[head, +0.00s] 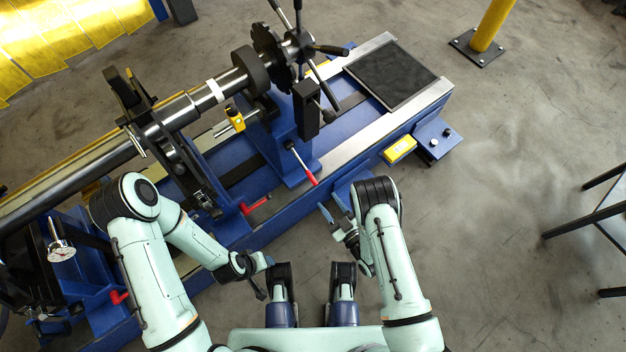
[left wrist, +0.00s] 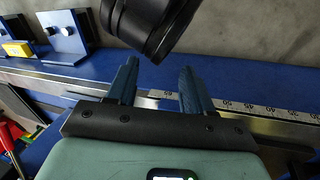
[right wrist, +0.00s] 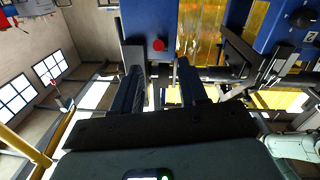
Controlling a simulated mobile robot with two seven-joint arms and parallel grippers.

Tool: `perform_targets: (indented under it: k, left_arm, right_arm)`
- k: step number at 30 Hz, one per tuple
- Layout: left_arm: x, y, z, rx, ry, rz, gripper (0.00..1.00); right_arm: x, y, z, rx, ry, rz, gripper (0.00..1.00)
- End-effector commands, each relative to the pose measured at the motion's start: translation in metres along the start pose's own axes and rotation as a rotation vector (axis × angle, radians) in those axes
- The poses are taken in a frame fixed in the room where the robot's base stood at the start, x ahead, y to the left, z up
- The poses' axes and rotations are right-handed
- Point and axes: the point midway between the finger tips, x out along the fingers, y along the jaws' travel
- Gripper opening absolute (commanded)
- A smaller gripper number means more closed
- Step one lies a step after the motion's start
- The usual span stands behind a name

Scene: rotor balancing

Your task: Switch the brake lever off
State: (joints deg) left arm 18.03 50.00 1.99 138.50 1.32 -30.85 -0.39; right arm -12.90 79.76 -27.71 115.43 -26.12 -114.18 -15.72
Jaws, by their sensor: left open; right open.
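A lever with a thin metal rod and a red grip (head: 312,179) stands out from the front of the blue machine pedestal; I take it as the brake lever. Another red handle (head: 256,204) sits lower left on the machine frame. My right gripper (head: 330,206) is open and empty, just below and right of the lever's grip, apart from it. In the right wrist view a round red end (right wrist: 158,45) shows on a blue face beyond the open fingers (right wrist: 160,70). My left gripper (left wrist: 158,72) is open and empty; its fingers are hard to make out in the head view.
A rotor shaft (head: 180,112) with discs and a spoked handwheel lies across the blue machine. A yellow box (head: 399,149) and a small blue plate with knobs (head: 433,142) are at the front right. A third red handle (head: 118,297) is lower left.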

Motion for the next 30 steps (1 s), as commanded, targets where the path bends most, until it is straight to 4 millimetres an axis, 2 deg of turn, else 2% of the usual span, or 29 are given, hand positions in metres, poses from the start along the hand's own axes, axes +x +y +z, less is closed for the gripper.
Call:
perform_targets:
  k: [3,9,13,19,28,30]
  left_arm:
    - [0.013,-0.005,-0.014,-0.004,0.039,-0.003,0.51]
    - [0.021,-0.008,-0.028,-0.007,0.080,-0.005,0.51]
    - [0.025,-0.010,-0.035,-0.008,0.101,-0.007,0.51]
    - [0.028,-0.011,-0.042,-0.009,0.121,-0.008,0.51]
    - [0.028,-0.011,-0.043,-0.009,0.122,-0.008,0.51]
    - [0.028,-0.011,-0.043,-0.009,0.122,-0.008,0.51]
  right_arm:
    - [0.022,-0.003,0.002,-0.003,0.005,-0.005,0.43]
    - [0.063,0.000,0.001,0.000,0.004,0.001,0.43]
    - [0.083,0.001,0.001,0.001,0.003,0.003,0.43]
    - [0.098,0.001,0.001,0.001,0.001,0.002,0.43]
    - [0.100,0.001,0.000,0.002,-0.001,0.003,0.43]
    - [0.100,0.001,0.000,0.002,-0.001,0.003,0.20]
